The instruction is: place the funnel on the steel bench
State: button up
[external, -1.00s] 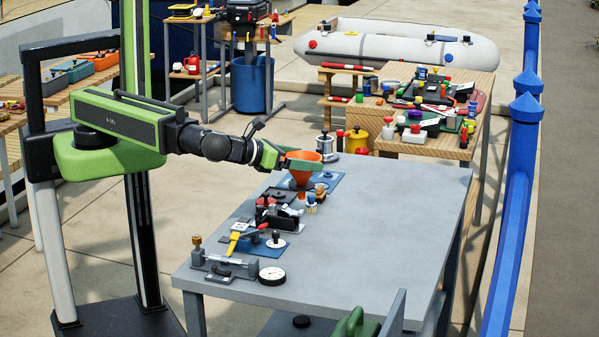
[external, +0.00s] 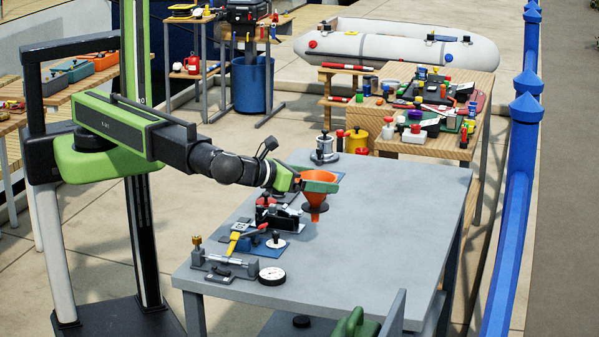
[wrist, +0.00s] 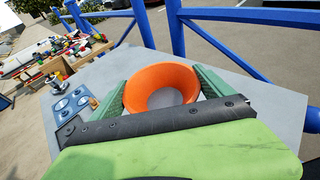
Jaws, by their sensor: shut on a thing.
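The orange funnel (external: 317,189) is held in my gripper (external: 318,183), wide mouth up and spout down, with a dark collar below its cone. In the external view it shows over the grey steel bench (external: 380,240), near the middle of its left side. I cannot tell for certain whether the spout tip touches the bench. In the wrist view the funnel (wrist: 162,86) sits between the two green fingers of my gripper (wrist: 160,95), which are shut on it. The bench top (wrist: 225,90) shows around and beyond it.
Tools and small parts line the bench's left edge, including a black clamp-like part (external: 278,215), a yellow-handled tool (external: 236,238) and a round dial (external: 272,276). The bench's middle and right side are clear.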

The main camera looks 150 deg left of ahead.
jog(key=w+d+f+m+t+b, duration=0.1)
jog(key=w+d+f+b, duration=0.1)
jog(key=w+d, duration=0.6)
jog(key=w+d+f+m+t+b, duration=0.1)
jog(key=w+d+f+t+b, duration=0.15)
jog(key=w+d, duration=0.65)
jog(key=w+d+f+m+t+b, duration=0.1)
jog(key=w+d, duration=0.2)
jog(key=d, duration=0.4)
jog(key=w+d+f+m+t+h+b, duration=0.1)
jog(key=w+d+f, duration=0.1)
jog(key=w+d, duration=0.35)
jog(key=w+d+f+m+t+b, duration=0.1)
jog(key=d+b, duration=0.1)
jog(key=d, duration=0.6)
notch_tip(320, 180, down, 7)
jog(key=b, duration=0.6)
jog(key=shift+w+a, duration=0.15)
jog(key=shift+g, duration=0.25)
